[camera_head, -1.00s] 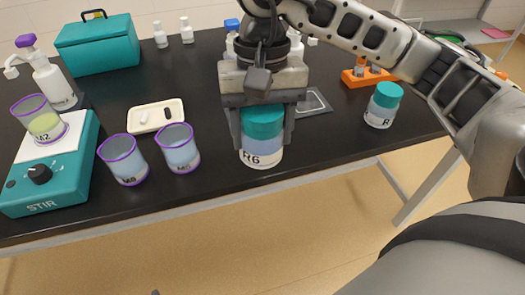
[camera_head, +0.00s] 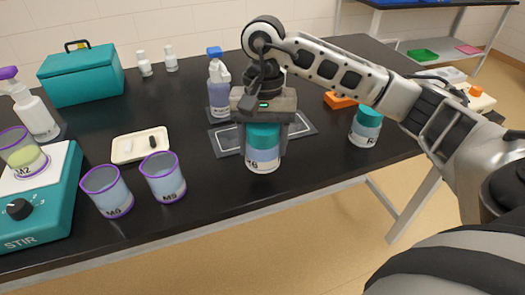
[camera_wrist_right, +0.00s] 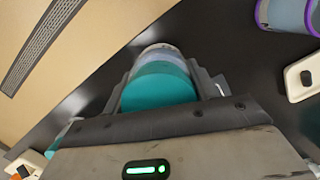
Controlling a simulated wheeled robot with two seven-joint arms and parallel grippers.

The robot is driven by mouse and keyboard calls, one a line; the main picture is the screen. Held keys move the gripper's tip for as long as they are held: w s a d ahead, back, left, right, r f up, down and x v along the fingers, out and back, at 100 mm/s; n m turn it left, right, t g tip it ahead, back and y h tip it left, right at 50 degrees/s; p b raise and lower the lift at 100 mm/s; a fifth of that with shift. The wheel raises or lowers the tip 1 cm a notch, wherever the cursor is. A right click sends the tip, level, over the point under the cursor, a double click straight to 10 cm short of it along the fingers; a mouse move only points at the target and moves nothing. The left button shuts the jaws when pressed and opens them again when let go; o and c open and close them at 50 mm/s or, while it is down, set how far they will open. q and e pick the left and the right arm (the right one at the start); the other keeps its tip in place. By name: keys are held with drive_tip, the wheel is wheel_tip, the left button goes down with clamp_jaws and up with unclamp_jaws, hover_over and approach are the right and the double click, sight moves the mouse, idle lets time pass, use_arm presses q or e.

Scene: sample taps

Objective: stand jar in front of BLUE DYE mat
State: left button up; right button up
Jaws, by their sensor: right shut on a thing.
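The held jar (camera_head: 263,160) has a teal lid, a pale label ending in 6 and bluish contents. It is upright near the table's front edge. My right gripper (camera_head: 262,145) is shut around it from above, and the wrist view shows its teal lid (camera_wrist_right: 158,90) between the fingers. I cannot tell whether its base touches the table. A dark mat with a pale outline (camera_head: 224,141) lies behind it, partly hidden by the gripper; no BLUE DYE lettering is readable. My left gripper is not in view.
A blue-capped bottle (camera_head: 219,92) stands behind the mat's left part. Beakers (camera_head: 163,178) and a white tray (camera_head: 125,150) are to the left, beside a teal stirrer (camera_head: 52,210). Another teal-lidded jar (camera_head: 366,127) stands right. Bare table lies between beakers and held jar.

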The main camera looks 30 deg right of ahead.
sight(263, 156)
drive_tip(key=shift+w+f, duration=0.2)
drive_tip(key=f, duration=0.2)
drive_tip(key=f+p, duration=0.1)
drive_tip(key=shift+w+d, duration=0.25)
drive_tip(key=shift+d, duration=0.05)
drive_tip(key=shift+f, duration=0.55)
drive_tip(key=shift+f+b, duration=0.25)
drive_tip(key=shift+b, duration=0.1)
drive_tip(key=o, duration=1)
drive_tip(key=shift+r, duration=0.1)
drive_tip(key=shift+o, duration=0.2)
